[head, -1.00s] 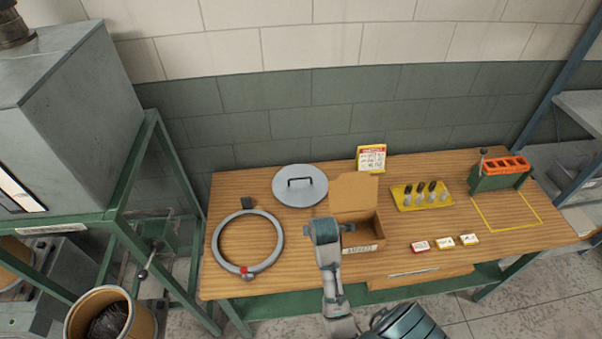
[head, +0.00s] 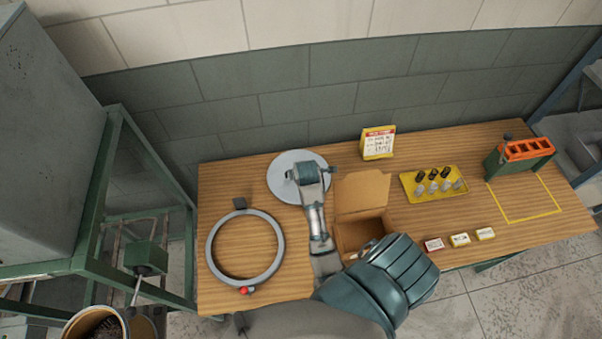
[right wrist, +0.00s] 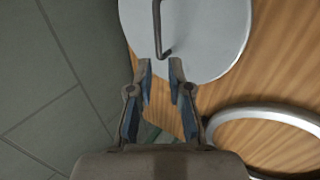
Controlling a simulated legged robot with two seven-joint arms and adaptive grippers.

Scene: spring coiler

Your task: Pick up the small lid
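The small lid (head: 279,186) is a flat grey disc with a bar handle, lying at the back left of the wooden table in the head view. My right gripper (head: 309,172) is over it and hides the handle there. In the right wrist view, my right gripper (right wrist: 162,70) is open and empty, with a gap between its fingertips. The fingertips are at the lid's near edge in that picture, close to one end of the handle (right wrist: 158,28). Contact cannot be told. My left gripper is not in view.
A grey ring (head: 213,246) with a red clip lies left on the table (head: 440,145). An open cardboard box (head: 352,236) stands beside my right arm. A yellow tray (head: 409,193), a sign (head: 378,143) and small boxes (head: 459,240) are further right. The wall is close behind.

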